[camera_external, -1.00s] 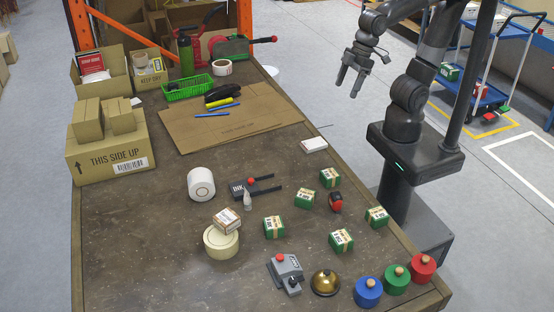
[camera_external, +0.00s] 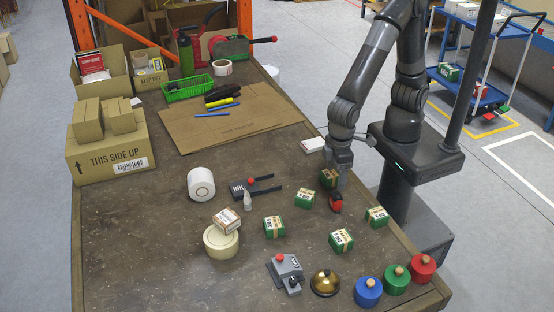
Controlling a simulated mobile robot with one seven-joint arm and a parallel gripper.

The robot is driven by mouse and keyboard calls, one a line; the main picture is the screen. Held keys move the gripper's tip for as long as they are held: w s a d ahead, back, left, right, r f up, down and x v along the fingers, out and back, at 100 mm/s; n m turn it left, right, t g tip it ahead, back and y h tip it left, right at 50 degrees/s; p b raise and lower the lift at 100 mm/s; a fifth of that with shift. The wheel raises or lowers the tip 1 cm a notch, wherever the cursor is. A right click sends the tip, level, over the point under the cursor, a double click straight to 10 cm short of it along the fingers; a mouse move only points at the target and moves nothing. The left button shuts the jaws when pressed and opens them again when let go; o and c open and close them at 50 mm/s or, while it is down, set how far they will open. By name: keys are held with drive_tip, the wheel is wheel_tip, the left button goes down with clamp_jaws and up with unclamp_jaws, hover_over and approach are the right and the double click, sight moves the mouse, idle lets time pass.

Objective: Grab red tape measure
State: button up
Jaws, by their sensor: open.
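The red tape measure (camera_external: 336,204), red with black parts, sits on the table between several small green boxes. My gripper (camera_external: 338,187) points down just above and behind it, with its fingertips at or very near its top. I cannot tell whether the fingers touch it or straddle it. The gripper is open. The fingers partly cover the tape measure's upper part and the green box (camera_external: 327,177) behind it.
Green boxes stand close by, one to the left (camera_external: 304,198), one to the right (camera_external: 377,217) and one in front (camera_external: 341,240). A white box (camera_external: 312,145) lies behind the gripper. A brass bell (camera_external: 325,283) and coloured round containers (camera_external: 396,279) stand near the front edge.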

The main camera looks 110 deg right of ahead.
sight(336, 195)
drive_tip(key=shift+a+f, duration=0.25)
drive_tip(key=shift+f, duration=0.15)
wheel_tip(336, 195, down, 5)
drive_tip(key=shift+f, duration=0.2)
drive_tip(key=shift+s+f, duration=0.25)
drive_tip(key=shift+f, duration=1.1)
drive_tip(key=shift+s+f, duration=0.25)
drive_tip(key=shift+f, duration=1.05)
drive_tip(key=shift+c, duration=0.2)
drive_tip(key=c, duration=1.1)
drive_tip(key=shift+r, duration=0.1)
drive_tip(key=shift+c, duration=0.2)
